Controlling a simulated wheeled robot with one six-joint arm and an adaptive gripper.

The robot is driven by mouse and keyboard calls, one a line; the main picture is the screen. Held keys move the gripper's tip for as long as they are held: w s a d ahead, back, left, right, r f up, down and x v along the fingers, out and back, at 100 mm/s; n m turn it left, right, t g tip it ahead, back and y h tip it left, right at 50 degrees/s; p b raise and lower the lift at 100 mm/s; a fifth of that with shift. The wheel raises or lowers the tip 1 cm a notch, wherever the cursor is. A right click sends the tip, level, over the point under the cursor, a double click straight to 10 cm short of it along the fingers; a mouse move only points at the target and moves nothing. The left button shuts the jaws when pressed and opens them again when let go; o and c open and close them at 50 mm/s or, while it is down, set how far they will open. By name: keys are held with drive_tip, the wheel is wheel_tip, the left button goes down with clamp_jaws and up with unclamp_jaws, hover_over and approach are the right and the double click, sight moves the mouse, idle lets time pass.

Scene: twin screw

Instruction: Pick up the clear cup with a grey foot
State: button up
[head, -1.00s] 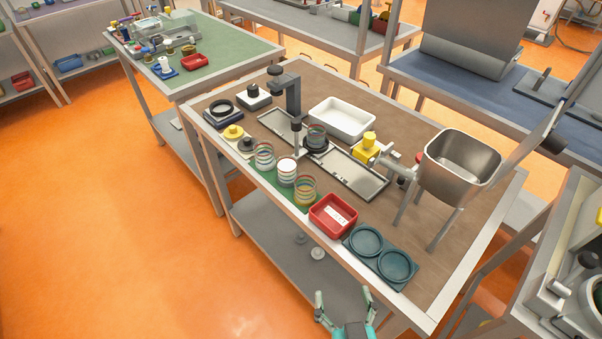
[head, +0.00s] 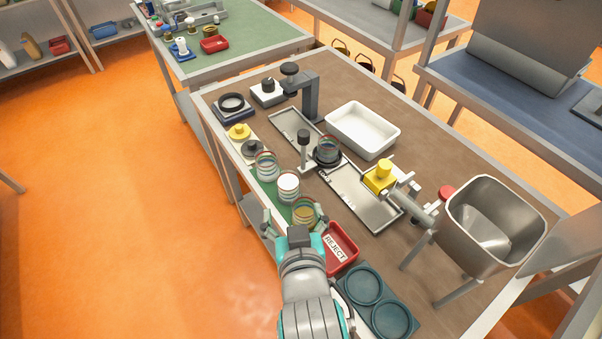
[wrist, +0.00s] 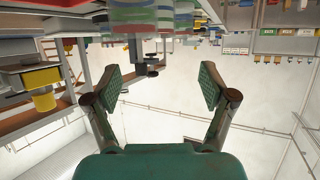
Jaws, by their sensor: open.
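Several clear cups with coloured stripes stand on the workbench. On the green strip are a left cup (head: 267,165), a cup with white inside (head: 288,187) and a yellowish cup (head: 303,212). Another cup, greyish inside (head: 327,149), stands on a black round seat. I cannot tell which foot is grey. My gripper (head: 295,217) is open and empty at the bench's front edge, its fingers spread close to the yellowish cup. In the wrist view, which looks upside down, my open gripper (wrist: 158,88) shows striped cups (wrist: 130,16) at the top edge, beyond the fingertips.
A red REJECT tray (head: 341,250) lies right of my gripper, with a dark plate with two rings (head: 345,287) beside it. A black post (head: 304,145) stands behind the cups. A white tray (head: 362,129) and a steel hopper (head: 488,225) stand farther back and right.

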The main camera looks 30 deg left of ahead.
sight(287, 174)
drive_tip(key=shift+w+a, duration=0.2)
drive_tip(key=shift+w, duration=0.15)
drive_tip(key=x, duration=1)
drive_tip(key=shift+w+a+f, duration=0.1)
drive_tip(key=shift+w+a, duration=0.05)
drive_tip(key=c, duration=1.4)
